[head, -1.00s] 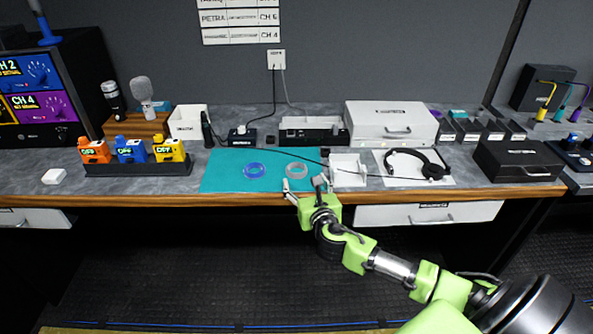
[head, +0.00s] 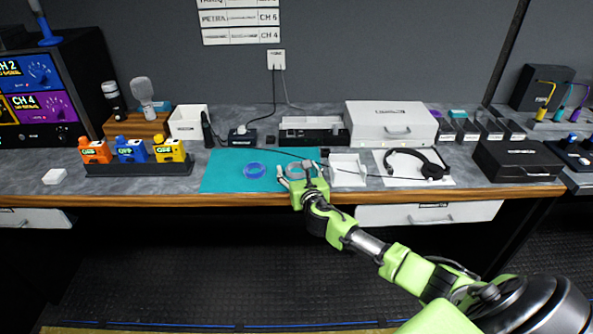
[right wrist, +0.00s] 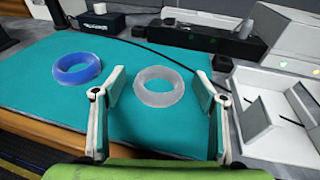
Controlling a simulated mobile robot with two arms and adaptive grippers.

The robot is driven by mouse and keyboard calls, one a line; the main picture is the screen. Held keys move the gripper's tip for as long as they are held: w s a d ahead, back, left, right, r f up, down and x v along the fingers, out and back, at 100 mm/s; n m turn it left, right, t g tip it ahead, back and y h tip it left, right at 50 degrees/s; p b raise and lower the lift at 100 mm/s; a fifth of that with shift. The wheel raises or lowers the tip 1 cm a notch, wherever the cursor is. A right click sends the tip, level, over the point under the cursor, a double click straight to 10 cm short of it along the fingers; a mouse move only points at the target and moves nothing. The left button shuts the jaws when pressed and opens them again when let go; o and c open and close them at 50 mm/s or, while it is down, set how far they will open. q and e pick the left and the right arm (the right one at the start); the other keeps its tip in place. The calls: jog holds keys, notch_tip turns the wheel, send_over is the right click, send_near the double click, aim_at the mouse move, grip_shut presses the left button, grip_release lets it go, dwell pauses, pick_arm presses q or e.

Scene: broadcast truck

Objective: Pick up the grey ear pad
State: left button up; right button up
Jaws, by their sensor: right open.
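The grey ear pad (right wrist: 159,86) is a pale ring lying flat on the teal mat (right wrist: 40,100). In the head view the grey ear pad (head: 294,171) is partly covered by my right gripper (head: 293,176). In the right wrist view my right gripper (right wrist: 160,90) is open, with one finger on each side of the ring. The ring lies just beyond and between the fingertips, and I cannot tell whether they touch it. A blue ear pad (right wrist: 77,68) lies on the mat to the left. My left gripper is not in view.
A white open tray (head: 347,170) stands right of the mat, and a headset (head: 417,163) lies beyond it. A black cable (right wrist: 147,45) crosses the mat's back. Orange, blue and yellow units in a dark rack (head: 137,169) stand left. The mat's left part is clear.

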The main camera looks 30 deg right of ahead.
jog(key=c, duration=0.9)
